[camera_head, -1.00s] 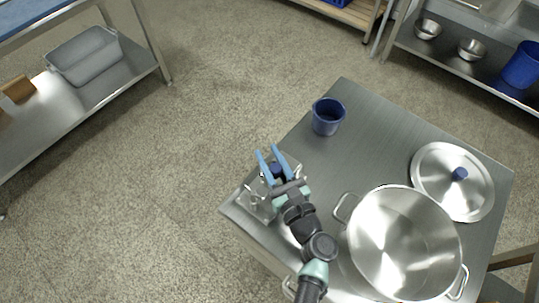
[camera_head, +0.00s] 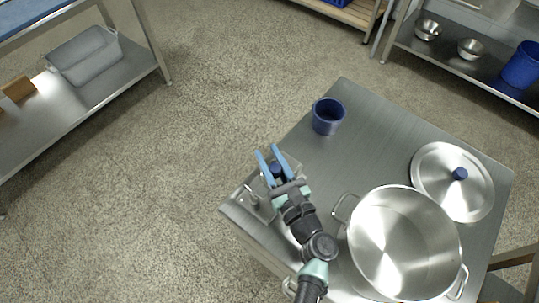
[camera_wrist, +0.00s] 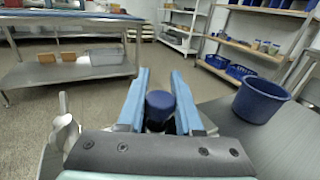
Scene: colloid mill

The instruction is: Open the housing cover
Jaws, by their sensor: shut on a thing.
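The mill's metal body (camera_head: 252,203) stands at the left corner of the steel table, partly hidden by my arm. A dark blue knob (camera_head: 277,169) shows between the blue fingers of my gripper (camera_head: 269,151). In the wrist view the same knob (camera_wrist: 160,101) sits between the two fingers, which are shut on it. The cover under the knob is mostly hidden by the fingers and wrist. A shiny metal part (camera_wrist: 64,125) of the mill shows left of my gripper in the wrist view.
A blue cup (camera_head: 327,116) stands on the table (camera_head: 375,125) beyond the mill. A large steel pot (camera_head: 395,235) and a lid with a blue knob (camera_head: 435,190) are to the right. Open floor lies left of the table.

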